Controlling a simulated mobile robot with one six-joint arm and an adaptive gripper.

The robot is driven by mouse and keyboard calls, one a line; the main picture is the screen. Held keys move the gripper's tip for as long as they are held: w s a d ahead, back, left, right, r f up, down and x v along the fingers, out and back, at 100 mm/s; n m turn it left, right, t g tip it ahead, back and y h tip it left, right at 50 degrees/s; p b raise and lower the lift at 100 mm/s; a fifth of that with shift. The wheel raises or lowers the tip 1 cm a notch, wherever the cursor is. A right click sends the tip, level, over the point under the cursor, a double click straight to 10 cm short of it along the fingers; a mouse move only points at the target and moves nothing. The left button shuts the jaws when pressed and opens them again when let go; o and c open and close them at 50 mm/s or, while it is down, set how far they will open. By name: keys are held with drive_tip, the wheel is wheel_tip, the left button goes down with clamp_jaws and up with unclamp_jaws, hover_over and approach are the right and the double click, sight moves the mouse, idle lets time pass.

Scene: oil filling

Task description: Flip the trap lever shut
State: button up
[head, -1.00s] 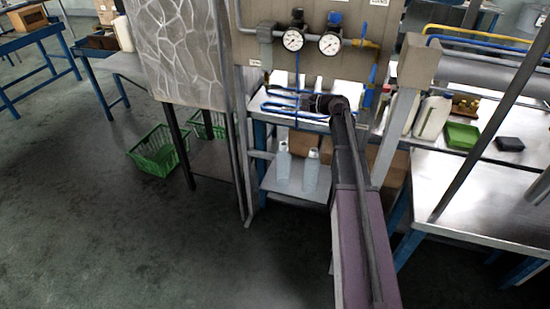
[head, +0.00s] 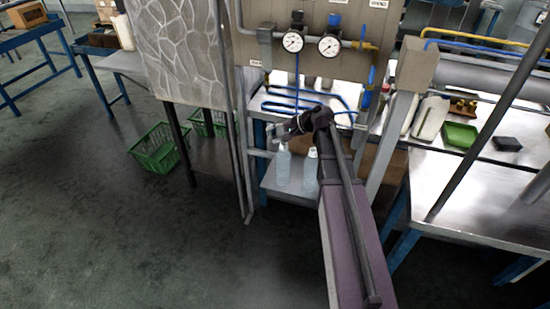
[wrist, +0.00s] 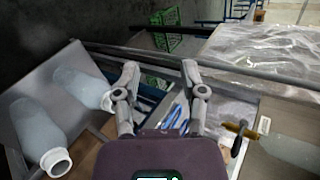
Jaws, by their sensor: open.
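My gripper (wrist: 161,76) is open and empty in the wrist view, its two fingers spread apart. In the head view my gripper (head: 277,131) is at the front of the workbench, above the bottles on the lower shelf. A dark lever-like handle (wrist: 239,138) shows in the wrist view, right of my fingers and apart from them. It is beside a brass-coloured piece (wrist: 263,125) and a pale cylinder (wrist: 292,150). I cannot tell for certain that this handle is the trap lever, or whether it is open or shut. I cannot make out the lever in the head view.
Two pale bottles (head: 283,166) (head: 310,174) stand on the lower shelf; they also show in the wrist view (wrist: 38,135) (wrist: 82,74). Blue tubing (head: 285,107) lies on the bench. Two gauges (head: 293,42) (head: 329,46) are on the panel. Floor is clear at front left.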

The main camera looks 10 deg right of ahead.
drive_tip(key=s+a+f+n+g+h+p, duration=0.1)
drive_tip(key=s+a+f+n+g+h, duration=0.1)
drive_tip(key=s, duration=0.7)
drive_tip(key=shift+s+f+n+h+p, duration=0.2)
drive_tip(key=shift+f+n+h+p, duration=0.2)
drive_tip(key=shift+n+h, duration=0.3)
drive_tip(key=s+d+n+g+h+p, duration=0.1)
drive_tip(key=s+n+g+h+p, duration=0.2)
drive_tip(key=s+h, duration=0.3)
drive_tip(key=s+n, duration=0.1)
drive_tip(key=s, duration=0.4)
drive_tip(key=shift+s+d+r+n+p, duration=0.15)
drive_tip(key=shift+s+d+n+p, duration=0.15)
drive_tip(key=shift+n, duration=0.1)
drive_tip(key=shift+w, duration=0.1)
idle(0.4)
